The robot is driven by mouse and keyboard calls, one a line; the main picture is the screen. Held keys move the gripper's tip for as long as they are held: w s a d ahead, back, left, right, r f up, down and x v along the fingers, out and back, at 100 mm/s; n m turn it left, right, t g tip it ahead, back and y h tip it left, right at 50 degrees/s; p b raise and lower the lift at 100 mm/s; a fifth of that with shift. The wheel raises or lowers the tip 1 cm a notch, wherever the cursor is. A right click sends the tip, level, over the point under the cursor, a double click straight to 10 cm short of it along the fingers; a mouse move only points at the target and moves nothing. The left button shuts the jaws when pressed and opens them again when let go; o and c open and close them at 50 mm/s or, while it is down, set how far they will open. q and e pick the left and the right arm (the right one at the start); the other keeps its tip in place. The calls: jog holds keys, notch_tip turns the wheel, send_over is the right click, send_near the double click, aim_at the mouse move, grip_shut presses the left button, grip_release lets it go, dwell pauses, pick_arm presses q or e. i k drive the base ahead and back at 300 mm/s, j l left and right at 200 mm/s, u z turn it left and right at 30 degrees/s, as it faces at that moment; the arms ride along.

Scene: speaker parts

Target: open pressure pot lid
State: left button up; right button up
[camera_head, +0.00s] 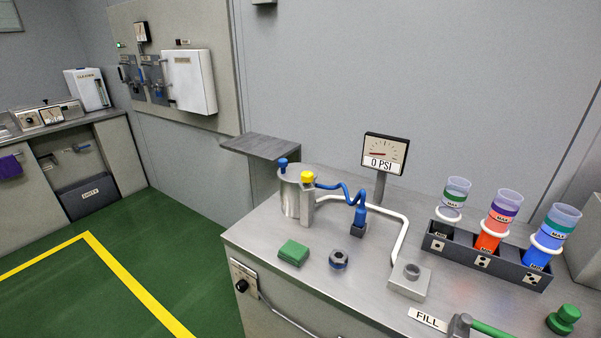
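The pressure pot (291,199) is a grey metal cylinder standing near the back left of the metal workbench. A blue knob (283,163) and a yellow knob (307,177) sit at its top. A blue coiled hose (345,187) runs from the pot to a blue fitting (359,214). The lid's seating is too small to tell. A gauge (385,154) behind the pot reads 0 PSI. Neither of my grippers shows in the head view.
The workbench (300,268) also holds a green block (293,252), a dark round part (338,259), a grey metal block (409,281) and a black rack (486,265) with three coloured cups. A FILL label (428,319) and green knob (564,319) are at front right.

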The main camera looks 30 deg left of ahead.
aim_at(290, 174)
jog(key=i+j, duration=0.1)
jog(key=j, duration=0.8)
jog(key=i+j, duration=0.15)
jog(key=j, duration=0.25)
